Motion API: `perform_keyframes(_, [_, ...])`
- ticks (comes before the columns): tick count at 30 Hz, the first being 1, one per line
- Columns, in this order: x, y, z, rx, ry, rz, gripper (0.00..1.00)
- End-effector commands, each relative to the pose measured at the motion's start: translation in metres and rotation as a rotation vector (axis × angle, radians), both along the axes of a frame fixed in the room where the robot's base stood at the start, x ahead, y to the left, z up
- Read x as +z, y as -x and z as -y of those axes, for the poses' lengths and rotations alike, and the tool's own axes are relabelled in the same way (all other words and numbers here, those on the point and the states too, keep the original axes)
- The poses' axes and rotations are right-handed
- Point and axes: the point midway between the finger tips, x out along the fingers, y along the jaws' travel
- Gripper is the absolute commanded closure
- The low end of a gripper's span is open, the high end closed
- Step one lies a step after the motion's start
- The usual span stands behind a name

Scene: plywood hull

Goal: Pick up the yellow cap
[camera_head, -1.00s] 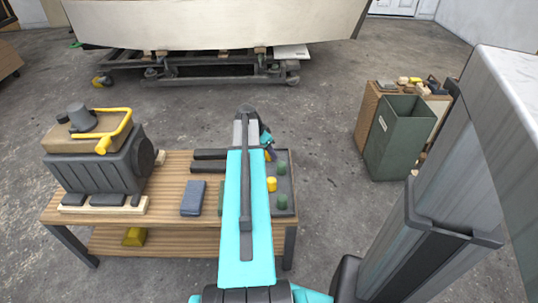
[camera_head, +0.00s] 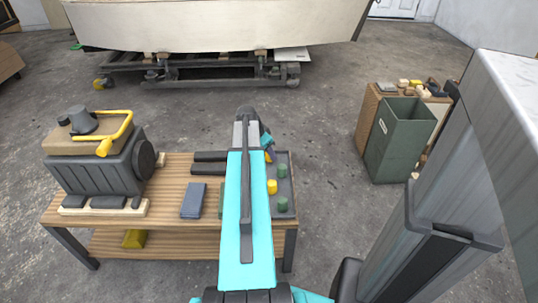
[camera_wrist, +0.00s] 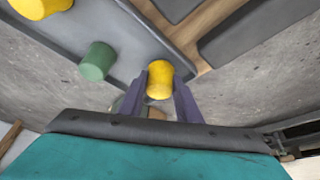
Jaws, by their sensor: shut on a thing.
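My gripper (camera_wrist: 161,98) is shut on a yellow cap (camera_wrist: 160,78) in the wrist view, with one purple finger on each side of it. The cap is seen at the corner of the grey tray (camera_wrist: 133,47); I cannot tell whether it touches the tray. A second yellow cap (camera_wrist: 42,5) and a green cap (camera_wrist: 97,61) are on the tray. In the head view my gripper (camera_head: 267,148) is at the tray's far end, mostly hidden by my arm.
The tray lies on the right end of a slatted wooden bench (camera_head: 171,185). A blue-grey block (camera_head: 193,200) and a dark engine (camera_head: 97,165) are to its left. A green bin (camera_head: 398,140) stands on the floor at the right. A hull on a trolley is behind.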

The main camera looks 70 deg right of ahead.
Motion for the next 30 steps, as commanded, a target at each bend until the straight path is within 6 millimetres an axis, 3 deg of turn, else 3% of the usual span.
perform_keyframes(8, [0.035, 0.0, -0.001, 0.0, 0.001, 0.0, 0.91])
perform_keyframes(24, [0.041, -0.049, -0.102, 0.004, 0.0, 0.0, 0.91])
perform_keyframes(30, [0.043, -0.064, -0.128, 0.003, -0.001, -0.001, 0.91])
